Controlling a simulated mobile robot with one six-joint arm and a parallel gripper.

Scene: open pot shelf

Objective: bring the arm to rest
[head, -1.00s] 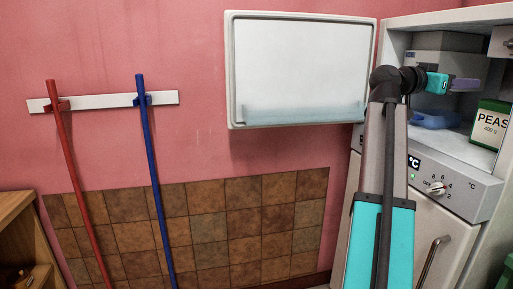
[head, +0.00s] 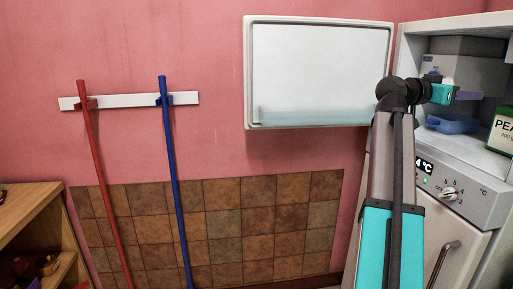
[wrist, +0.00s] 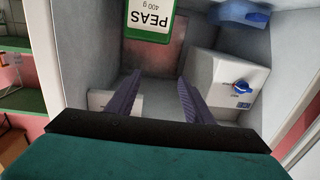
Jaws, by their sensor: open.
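My gripper (head: 466,95) is at the upper right in the head view, in front of the open shelf compartment, with the arm rising below it. In the wrist view its two purple fingers (wrist: 157,98) are spread apart with nothing between them. The compartment's inside shows beyond them.
The PEAS box also shows in the wrist view (wrist: 150,18). A white door (head: 318,70) stands open left of the arm. Red (head: 105,180) and blue (head: 174,170) poles lean on the wall.

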